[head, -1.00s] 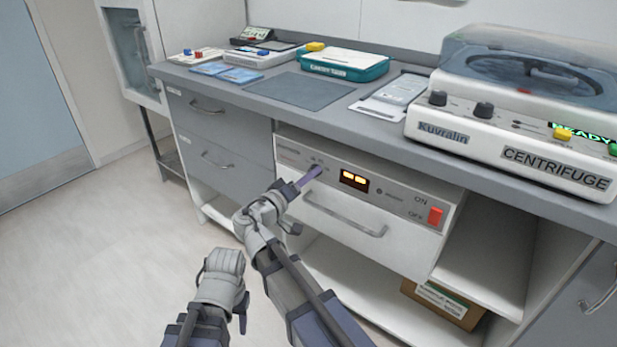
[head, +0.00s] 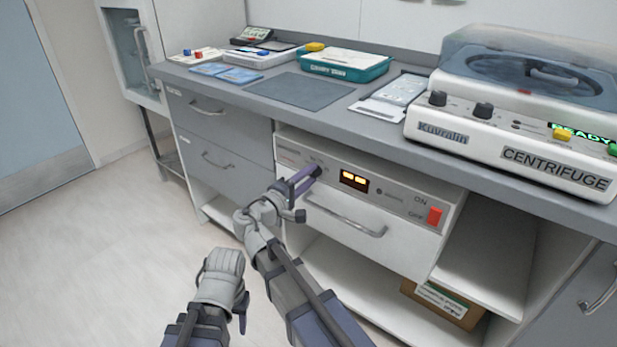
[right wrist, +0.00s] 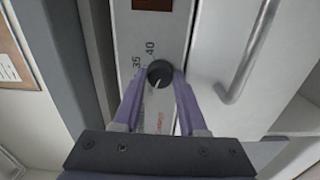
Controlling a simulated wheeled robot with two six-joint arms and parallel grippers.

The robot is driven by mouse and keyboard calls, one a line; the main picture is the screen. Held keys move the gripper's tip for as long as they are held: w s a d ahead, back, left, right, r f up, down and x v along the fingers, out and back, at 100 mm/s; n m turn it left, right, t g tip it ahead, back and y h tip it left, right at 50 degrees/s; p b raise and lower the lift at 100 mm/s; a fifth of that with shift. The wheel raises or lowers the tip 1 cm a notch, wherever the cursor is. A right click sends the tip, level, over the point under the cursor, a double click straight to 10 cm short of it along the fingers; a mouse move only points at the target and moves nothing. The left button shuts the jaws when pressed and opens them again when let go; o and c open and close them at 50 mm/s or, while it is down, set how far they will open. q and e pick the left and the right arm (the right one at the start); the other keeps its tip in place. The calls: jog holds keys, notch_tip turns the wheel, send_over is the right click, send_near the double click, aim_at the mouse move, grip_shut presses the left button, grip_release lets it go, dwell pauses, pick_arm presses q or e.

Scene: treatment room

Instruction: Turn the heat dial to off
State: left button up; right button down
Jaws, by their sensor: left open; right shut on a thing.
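The heat dial (right wrist: 160,73) is a small round black knob with a white pointer line, on the white front panel (head: 400,203) under the counter. My right gripper (head: 314,174) is at the panel, left of the lit display. In the right wrist view, its two purple fingers (right wrist: 160,80) are shut on the dial, one on each side. The pointer faces down in that view, away from the display and slightly left. The printed marks 35 and 40 (right wrist: 150,48) are beside the dial. My left gripper (head: 240,302) is open and empty, low in front of the cabinet.
The lit display (head: 354,180) is right of the dial, and a red ON/OFF switch (head: 434,216) is at the panel's right end. A drawer handle (head: 345,218) sticks out just below. The centrifuge (head: 510,145) stands on the counter. The floor at left is clear.

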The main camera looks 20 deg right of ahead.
jog(key=shift+n, duration=0.3)
jog(key=shift+c, duration=2.3)
grip_release()
pick_arm(q)
jog(key=shift+a, duration=0.1)
pick_arm(e)
jog(key=shift+s, duration=0.1)
